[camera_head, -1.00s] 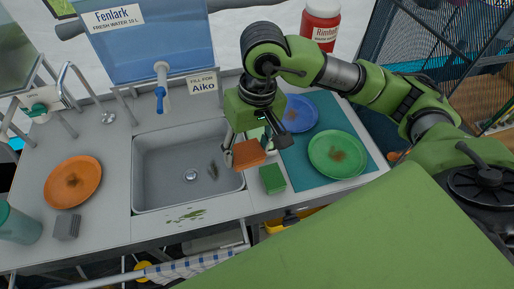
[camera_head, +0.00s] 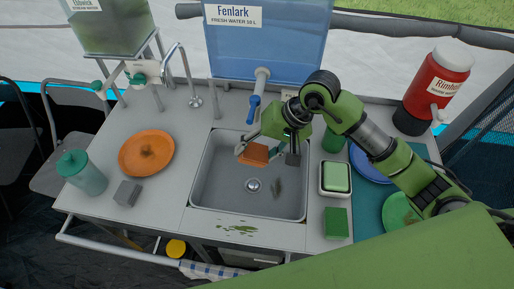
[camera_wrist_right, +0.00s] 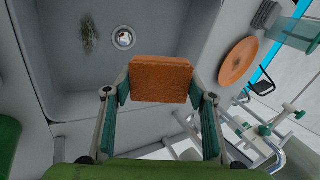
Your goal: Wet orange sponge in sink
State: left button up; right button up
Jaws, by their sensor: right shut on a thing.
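My right gripper (camera_head: 270,153) is shut on the orange sponge (camera_head: 254,154) and holds it over the back part of the grey sink (camera_head: 208,186). In the right wrist view the sponge (camera_wrist_right: 161,78) sits between the two fingertips, with the sink (camera_wrist_right: 75,75) and its drain (camera_wrist_right: 123,37) beyond it. The blue tap (camera_head: 253,108) of the Fenlark water tank (camera_head: 268,48) is just behind and above the gripper, a little to the left. I cannot tell whether the sponge is wet. My left gripper is not in view.
Right of the sink are a green sponge in a dish (camera_head: 336,177), a green sponge (camera_head: 336,223) and plates on a teal mat. Food scraps (camera_head: 278,187) lie in the sink.

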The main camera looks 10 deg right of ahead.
jog(key=shift+f, duration=0.6)
notch_tip(320, 180, down, 8)
jog(key=b, duration=0.7)
jog(key=shift+f+b, duration=0.15)
jog(key=shift+b, duration=0.15)
jog(key=shift+r+p, duration=1.85)
jog(key=shift+r, duration=2.7)
